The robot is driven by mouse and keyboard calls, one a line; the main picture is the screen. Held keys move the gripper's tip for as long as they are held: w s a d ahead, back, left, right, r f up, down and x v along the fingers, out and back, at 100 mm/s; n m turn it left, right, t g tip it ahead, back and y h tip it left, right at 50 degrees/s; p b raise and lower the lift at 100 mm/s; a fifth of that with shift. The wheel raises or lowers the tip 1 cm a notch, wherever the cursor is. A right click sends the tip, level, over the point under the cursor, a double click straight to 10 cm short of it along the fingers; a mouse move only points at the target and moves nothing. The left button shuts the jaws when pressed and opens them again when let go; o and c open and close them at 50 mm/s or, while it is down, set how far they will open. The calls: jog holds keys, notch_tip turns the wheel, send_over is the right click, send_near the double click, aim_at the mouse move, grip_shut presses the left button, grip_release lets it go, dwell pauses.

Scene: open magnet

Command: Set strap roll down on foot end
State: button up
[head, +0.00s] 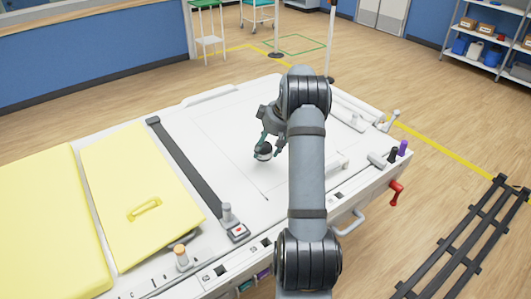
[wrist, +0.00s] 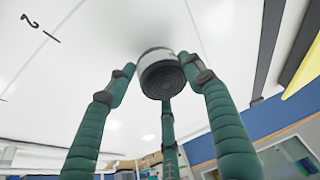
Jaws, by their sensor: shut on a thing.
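The strap roll (head: 264,153) is a small dark and white cylinder, seen over the white right part of the table (head: 225,125). My gripper (head: 266,146) has green fingers and is shut on the roll from above. In the wrist view, the roll (wrist: 161,75) shows its dark ringed end between the fingertips (wrist: 163,83), against the white surface. A soft grey shadow lies behind it. I cannot tell whether the roll touches the surface. My arm hides part of the table to the right of the roll.
A dark strap (head: 185,170) crosses the table left of the roll, with yellow pads (head: 135,195) beyond it. Knobs (head: 393,154) and a red handle (head: 396,192) line the right edge. A black rack (head: 455,245) lies on the floor at right. White surface around the roll is clear.

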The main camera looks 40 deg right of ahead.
aim_at(266, 156)
jog(key=shift+w+f+p, duration=0.15)
jog(key=shift+f+p, duration=0.2)
jog(key=shift+f, duration=1.75)
jog(key=o, duration=1.2)
jog(key=shift+c, duration=0.2)
jog(key=b+v, duration=0.1)
jog(key=v, duration=1.1)
jog(key=shift+o, duration=1)
